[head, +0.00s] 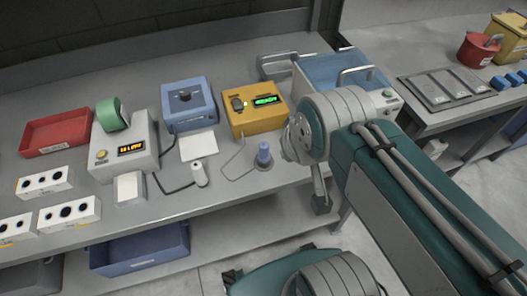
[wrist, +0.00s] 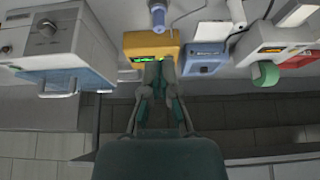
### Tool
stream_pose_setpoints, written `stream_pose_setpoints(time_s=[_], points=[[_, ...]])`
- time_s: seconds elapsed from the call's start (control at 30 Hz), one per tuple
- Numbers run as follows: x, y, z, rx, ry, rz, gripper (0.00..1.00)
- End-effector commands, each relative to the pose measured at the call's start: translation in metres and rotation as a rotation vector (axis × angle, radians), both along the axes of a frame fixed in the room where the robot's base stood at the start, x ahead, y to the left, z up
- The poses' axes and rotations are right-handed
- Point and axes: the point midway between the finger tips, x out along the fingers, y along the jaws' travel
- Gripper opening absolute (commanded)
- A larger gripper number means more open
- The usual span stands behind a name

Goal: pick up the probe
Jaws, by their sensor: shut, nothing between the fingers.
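The probe may be the blue-violet cylinder (head: 264,152), which stands upright in a round grey base beside the yellow meter (head: 252,122). A thin cable loops near it. In the wrist view, the cylinder shows at the top, above the yellow meter and clear of the fingers. A white cylinder (head: 200,175) on a dark cable, by the white meter (head: 131,158), could also be a probe; I cannot tell which is meant. My gripper (wrist: 158,72) is shut and empty, its tips in front of the yellow meter in the wrist view. In the head view I cannot make out its fingers.
A blue-grey box (head: 187,106), red bin (head: 57,134), green roll (head: 113,114) and white blocks (head: 69,213) stand to the left. A blue-lidded machine (head: 340,72) with handles stands behind my arm. A white card (head: 198,146) lies on the bench (head: 225,205).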

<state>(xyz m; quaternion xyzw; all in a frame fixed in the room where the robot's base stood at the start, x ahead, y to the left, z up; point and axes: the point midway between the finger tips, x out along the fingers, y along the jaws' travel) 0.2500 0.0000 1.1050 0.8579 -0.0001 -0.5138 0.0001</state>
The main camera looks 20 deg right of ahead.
Motion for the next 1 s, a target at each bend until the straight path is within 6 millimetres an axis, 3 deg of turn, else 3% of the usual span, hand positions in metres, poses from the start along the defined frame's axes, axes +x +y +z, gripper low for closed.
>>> stream_pose_setpoints(time_s=[0.27,0.3,0.47,0.5,0.77,1.0], points=[[0.0,0.0,0.0,0.0,0.0,0.0,0.0],[0.0,0.0,0.0,0.0,0.0,0.0,0.04],[0.008,0.0,-0.001,-0.005,0.025,0.012,0.76],[0.013,0.0,-0.002,-0.009,0.044,0.019,0.79],[0.063,0.002,-0.017,-0.038,0.205,0.098,0.79],[0.111,0.004,-0.047,-0.056,0.353,0.177,0.79]])
